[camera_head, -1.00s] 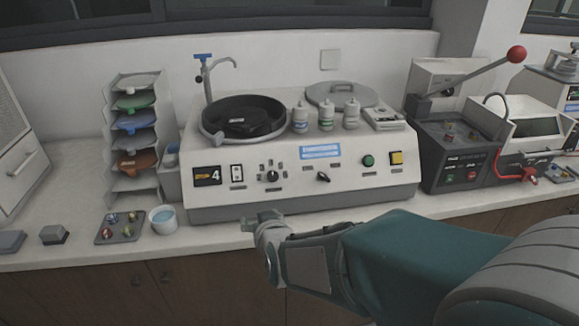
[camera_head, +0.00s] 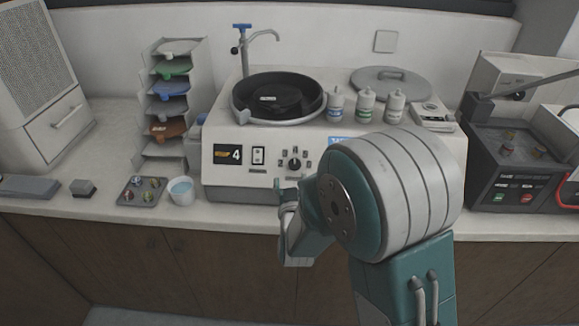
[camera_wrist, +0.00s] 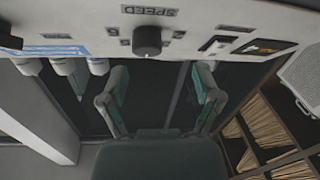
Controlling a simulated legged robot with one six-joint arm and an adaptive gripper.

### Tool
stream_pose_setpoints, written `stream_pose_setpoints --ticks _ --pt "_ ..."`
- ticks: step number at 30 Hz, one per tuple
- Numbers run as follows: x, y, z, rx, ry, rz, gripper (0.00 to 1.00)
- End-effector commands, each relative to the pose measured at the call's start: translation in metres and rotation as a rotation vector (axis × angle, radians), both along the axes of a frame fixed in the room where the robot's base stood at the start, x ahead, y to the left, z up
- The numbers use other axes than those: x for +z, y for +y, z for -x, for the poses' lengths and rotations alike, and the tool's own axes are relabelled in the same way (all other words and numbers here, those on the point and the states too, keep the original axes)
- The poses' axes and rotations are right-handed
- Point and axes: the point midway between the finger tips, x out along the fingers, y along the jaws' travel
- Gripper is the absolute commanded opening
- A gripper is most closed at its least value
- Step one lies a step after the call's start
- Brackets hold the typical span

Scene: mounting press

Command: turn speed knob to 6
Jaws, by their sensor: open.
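The speed knob (camera_head: 295,164) is a round dark dial on the white front panel of the grinder-polisher (camera_head: 226,174), with small number marks around it. The display (camera_head: 228,154) left of it reads 4. In the wrist view the knob (camera_wrist: 148,40) shows beside an upside-down SPEED label (camera_wrist: 149,11). My gripper (camera_head: 289,188) is in front of the panel, just below the knob in the head view. In the wrist view my gripper (camera_wrist: 160,76) has its two fingers spread wide, with nothing between them, apart from the knob. My arm hides the panel's right part.
A rocker switch (camera_head: 258,156) sits between display and knob. Several bottles (camera_head: 366,106) and a black round bowl (camera_head: 283,94) are on top of the machine. A mounting press (camera_head: 513,160) stands right.

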Motion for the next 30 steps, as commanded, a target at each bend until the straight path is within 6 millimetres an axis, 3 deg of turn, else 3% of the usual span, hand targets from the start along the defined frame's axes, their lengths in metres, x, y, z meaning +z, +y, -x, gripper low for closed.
stream_pose_setpoints --ticks 3,9,20,25,26,30 --pt "0.001 -0.003 -0.022 -0.005 0.000 -0.004 0.82" --pt "-0.001 0.006 -0.047 -0.002 0.001 0.003 0.82" --pt "0.000 0.006 -0.052 -0.002 0.000 0.002 0.82" --pt "0.001 0.003 -0.052 -0.002 0.000 -0.001 0.06" --pt "0.001 0.003 -0.053 -0.002 0.001 -0.001 0.00" --pt "0.000 0.004 -0.052 -0.005 0.000 0.001 0.00"
